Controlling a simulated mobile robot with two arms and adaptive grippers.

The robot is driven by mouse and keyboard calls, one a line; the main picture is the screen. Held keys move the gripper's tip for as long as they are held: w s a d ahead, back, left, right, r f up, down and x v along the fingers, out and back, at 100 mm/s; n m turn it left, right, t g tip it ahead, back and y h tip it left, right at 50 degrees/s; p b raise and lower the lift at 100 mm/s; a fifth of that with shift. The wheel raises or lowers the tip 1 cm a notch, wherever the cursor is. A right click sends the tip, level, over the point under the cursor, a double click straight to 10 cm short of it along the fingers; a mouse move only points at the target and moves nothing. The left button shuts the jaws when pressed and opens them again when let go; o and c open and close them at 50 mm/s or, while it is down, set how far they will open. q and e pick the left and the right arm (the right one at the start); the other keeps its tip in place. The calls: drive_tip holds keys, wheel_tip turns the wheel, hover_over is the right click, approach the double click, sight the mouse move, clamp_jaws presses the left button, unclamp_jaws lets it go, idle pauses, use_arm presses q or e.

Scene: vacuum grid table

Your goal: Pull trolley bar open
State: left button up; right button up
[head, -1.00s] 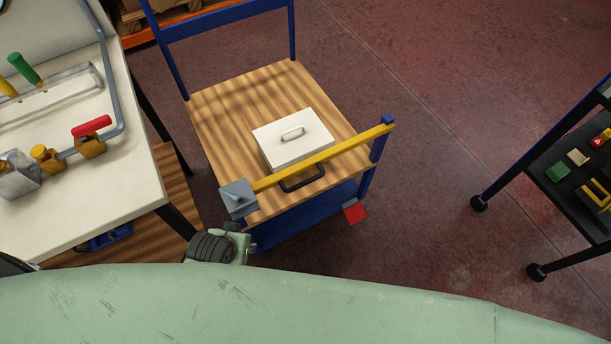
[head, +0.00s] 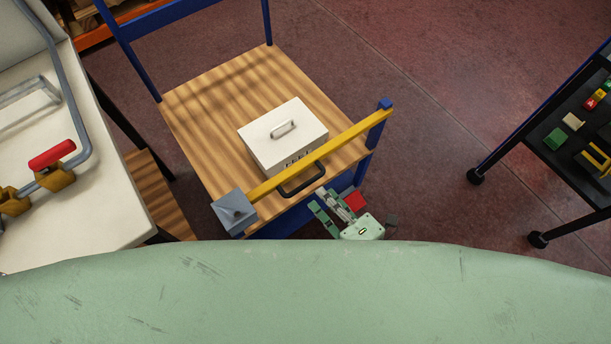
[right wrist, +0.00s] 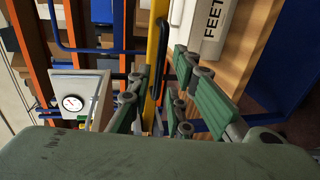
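The trolley's yellow bar (head: 340,146) lies across the near side of its wooden top (head: 196,112), with a black handle (head: 302,184) on it. The bar's left end meets a grey block (head: 234,212); its right end meets a blue post. My right gripper (head: 321,200) is just below the handle, fingers pointing up toward it. In the right wrist view, my right gripper (right wrist: 160,68) is open, and the yellow bar (right wrist: 153,60) and black handle show between its fingers. Contact cannot be told. My left gripper is not in view.
A white lidded box (head: 283,134) stands on the trolley behind the bar. A white workbench (head: 90,215) with clamps and a red handle is at left. A black-shelved cart (head: 555,120) is at right. Red floor between trolley and cart is clear.

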sight(309, 181)
drive_tip(key=x, duration=0.7)
drive_tip(key=shift+w, duration=0.1)
clamp_jaws()
idle(0.3)
